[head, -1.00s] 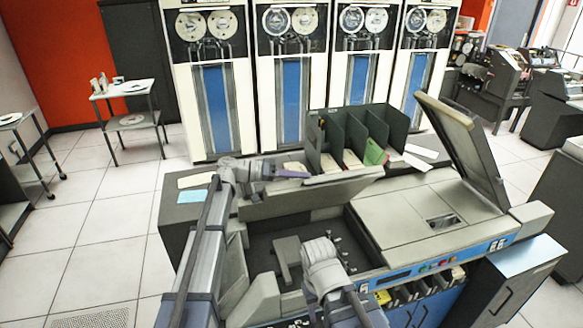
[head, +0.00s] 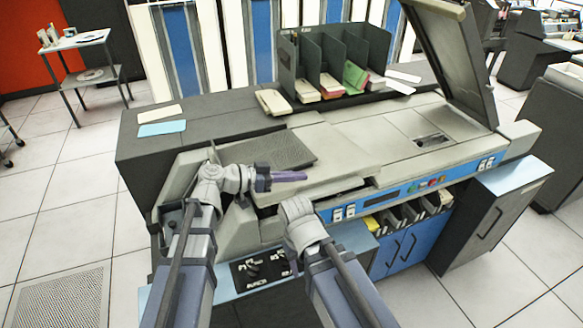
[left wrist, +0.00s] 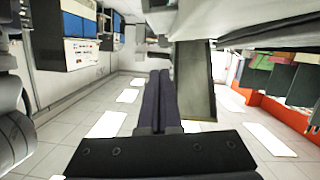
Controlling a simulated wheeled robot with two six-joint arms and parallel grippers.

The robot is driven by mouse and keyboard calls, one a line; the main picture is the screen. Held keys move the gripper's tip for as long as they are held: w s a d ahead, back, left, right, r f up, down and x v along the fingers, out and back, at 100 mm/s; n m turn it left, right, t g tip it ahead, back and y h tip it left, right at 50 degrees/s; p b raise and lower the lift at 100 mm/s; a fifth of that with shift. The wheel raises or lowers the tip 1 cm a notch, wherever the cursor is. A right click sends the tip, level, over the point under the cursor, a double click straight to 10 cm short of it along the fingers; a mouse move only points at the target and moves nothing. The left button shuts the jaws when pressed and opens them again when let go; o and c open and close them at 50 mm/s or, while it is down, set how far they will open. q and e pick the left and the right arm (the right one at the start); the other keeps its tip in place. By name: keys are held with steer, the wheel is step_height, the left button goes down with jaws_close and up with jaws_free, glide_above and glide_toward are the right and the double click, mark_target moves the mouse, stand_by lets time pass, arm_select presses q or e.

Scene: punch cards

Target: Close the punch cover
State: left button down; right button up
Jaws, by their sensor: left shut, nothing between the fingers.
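The punch cover (head: 335,158) is a light grey panel on the left half of the card machine. It lies down over the bay, nearly level with the deck; a dark gap shows along its front right edge, so I cannot tell whether it is fully seated. My left gripper (head: 300,176) is shut and empty, its purple fingers over the cover's front part; I cannot tell if they touch it. The fingers also show pressed together in the left wrist view (left wrist: 160,82). My right arm reaches in front of the machine, but its gripper is hidden.
A second, taller lid (head: 447,60) stands raised at the machine's right. A dark card rack (head: 288,60) holds cards behind the cover. A blue card (head: 161,128) lies on the back left top. A small table (head: 80,42) stands far left, with open floor between.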

arm_select(q)
step_height(320, 180, down, 14)
steer(key=s+m+t+b, duration=0.1)
steer(key=s+m+b, duration=0.1)
steer(key=b, duration=1)
steer(key=shift+s+d+f+m, duration=0.15)
steer(key=shift+s+d+m, duration=0.2)
steer(key=shift+m, duration=0.25)
arm_select(e)
step_height(320, 180, down, 14)
steer(key=shift+s, duration=0.25)
arm_select(q)
steer(key=shift+s+b, duration=0.15)
steer(key=shift+b, duration=0.2)
arm_select(e)
steer(key=shift+f, duration=0.15)
arm_select(q)
step_height(320, 180, up, 6)
steer(key=p, duration=0.5)
steer(key=f+p+v, duration=0.1)
steer(key=v, duration=0.8)
steer(key=shift+a+t+p, duration=0.3)
steer(key=shift+a+p, duration=0.1)
steer(key=shift+a, duration=0.05)
arm_select(e)
step_height(320, 180, up, 7)
steer(key=a, duration=0.1)
steer(key=shift+f, duration=0.15)
